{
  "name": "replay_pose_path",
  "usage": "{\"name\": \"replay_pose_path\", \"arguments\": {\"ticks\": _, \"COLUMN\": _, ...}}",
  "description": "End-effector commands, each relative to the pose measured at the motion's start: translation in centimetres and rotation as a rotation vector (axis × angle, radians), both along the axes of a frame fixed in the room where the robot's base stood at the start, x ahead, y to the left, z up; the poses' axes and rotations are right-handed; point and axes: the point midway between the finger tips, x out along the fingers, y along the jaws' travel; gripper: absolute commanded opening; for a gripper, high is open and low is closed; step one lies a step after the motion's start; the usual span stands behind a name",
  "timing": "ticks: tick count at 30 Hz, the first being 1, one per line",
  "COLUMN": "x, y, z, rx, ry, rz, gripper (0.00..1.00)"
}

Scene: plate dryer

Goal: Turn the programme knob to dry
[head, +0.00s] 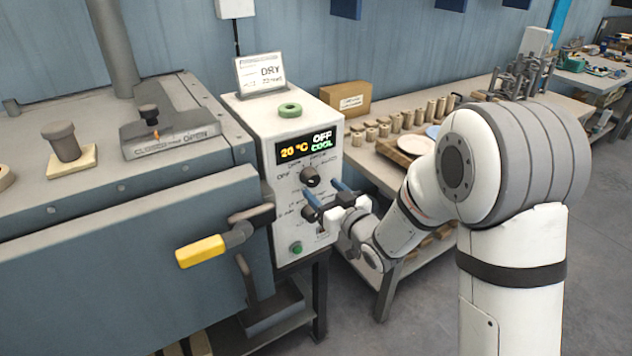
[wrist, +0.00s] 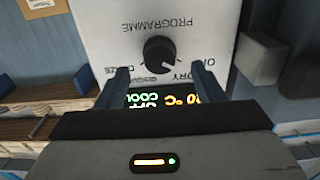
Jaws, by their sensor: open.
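The dark round programme knob (head: 311,177) is on the front of the white control box (head: 262,112), below its lit display. In the wrist view the knob (wrist: 158,55) appears upside down, with PROGRAMME above it and OFF, DRY and other labels around it. I cannot read its pointer surely. The display (head: 309,148) reads 20 °C, OFF and COOL. My gripper (head: 326,194) is open in front of the panel, its two blue fingers apart. In the wrist view the knob lies between and beyond the fingertips (wrist: 160,72); I see no contact.
A second knob (head: 308,212) and a green button (head: 296,248) are lower on the panel. A yellow-handled lever (head: 202,251) sticks out at the left. A bench with wooden pieces stands right.

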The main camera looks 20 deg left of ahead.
Motion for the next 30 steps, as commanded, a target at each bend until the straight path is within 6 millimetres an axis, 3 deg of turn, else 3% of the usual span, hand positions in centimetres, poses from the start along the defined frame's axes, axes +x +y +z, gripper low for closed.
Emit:
{"name": "replay_pose_path", "arguments": {"ticks": 7, "x": 2.2, "y": 2.6, "z": 0.1, "rx": 0.0, "ry": 0.0, "rz": 0.001, "gripper": 0.62}}
{"name": "replay_pose_path", "arguments": {"ticks": 18, "x": 2.6, "y": 3.1, "z": 0.0, "rx": 0.0, "ry": 0.0, "rz": 0.0, "gripper": 0.62}}
{"name": "replay_pose_path", "arguments": {"ticks": 30, "x": 2.5, "y": 3.1, "z": 0.0, "rx": -0.001, "ry": 0.001, "rz": 0.001, "gripper": 0.29}}
